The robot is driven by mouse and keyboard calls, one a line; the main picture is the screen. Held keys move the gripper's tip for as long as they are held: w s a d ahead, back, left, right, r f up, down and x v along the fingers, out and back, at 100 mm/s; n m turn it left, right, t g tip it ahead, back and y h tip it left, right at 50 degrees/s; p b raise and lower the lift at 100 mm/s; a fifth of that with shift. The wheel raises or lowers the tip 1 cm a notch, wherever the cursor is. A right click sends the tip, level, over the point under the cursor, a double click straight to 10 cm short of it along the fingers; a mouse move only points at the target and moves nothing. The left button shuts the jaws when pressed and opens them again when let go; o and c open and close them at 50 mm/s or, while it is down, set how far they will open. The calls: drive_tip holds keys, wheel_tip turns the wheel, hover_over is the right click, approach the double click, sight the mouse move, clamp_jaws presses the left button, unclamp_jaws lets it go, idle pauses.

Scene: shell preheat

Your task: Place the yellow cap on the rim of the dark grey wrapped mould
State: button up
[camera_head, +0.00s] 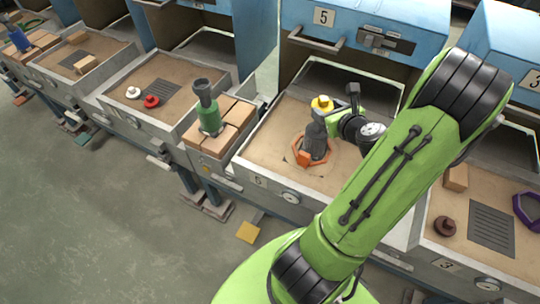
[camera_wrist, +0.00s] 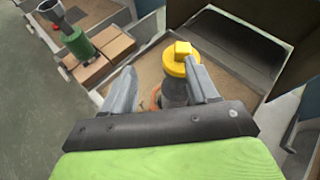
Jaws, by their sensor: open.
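The yellow cap (camera_head: 322,103) is at the top of the dark grey wrapped mould (camera_head: 315,145), over its rim; I cannot tell whether it sits fully flat. The mould stands upright inside an orange ring in tray 5. In the wrist view the cap (camera_wrist: 181,60) shows above the mould (camera_wrist: 174,92), near the right finger. My gripper (camera_wrist: 160,67) is open, its fingers apart and nothing clearly held between them. In the head view my gripper (camera_head: 335,116) is just right of the mould top, partly hidden by my arm.
The orange ring (camera_head: 301,158) lies around the mould's foot on the sandy tray. A green bottle-like piece with a dark funnel (camera_head: 207,108) stands on bricks at left. The blue housing 5 (camera_head: 365,20) rises behind. Tray 5's left side is clear.

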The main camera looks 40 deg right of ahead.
drive_tip(key=w+a+r+n+g+y, duration=0.1)
drive_tip(key=w+a+r+n+y, duration=0.1)
drive_tip(key=a+n, duration=0.55)
drive_tip(key=w+a+r+n+g+y, duration=0.1)
drive_tip(key=a+n+g+y, duration=0.1)
drive_tip(key=a+n, duration=0.55)
drive_tip(key=w+a+r+n+g+y, duration=0.1)
drive_tip(key=w+a+r+n+y, duration=0.1)
drive_tip(key=a+n, duration=0.6)
drive_tip(key=s+a+r+n+g, duration=0.1)
drive_tip(key=s+a+r+n, duration=0.2)
drive_tip(key=s+a+n, duration=0.2)
drive_tip(key=s+a+r+n+g+h, duration=0.1)
drive_tip(key=s+a+r+n, duration=0.2)
drive_tip(key=s+n, duration=0.6)
drive_tip(key=shift+s+a+n, duration=0.4)
drive_tip(key=shift+a+n, duration=0.5)
drive_tip(key=shift+a, duration=0.1)
drive_tip(key=shift+d, duration=0.15)
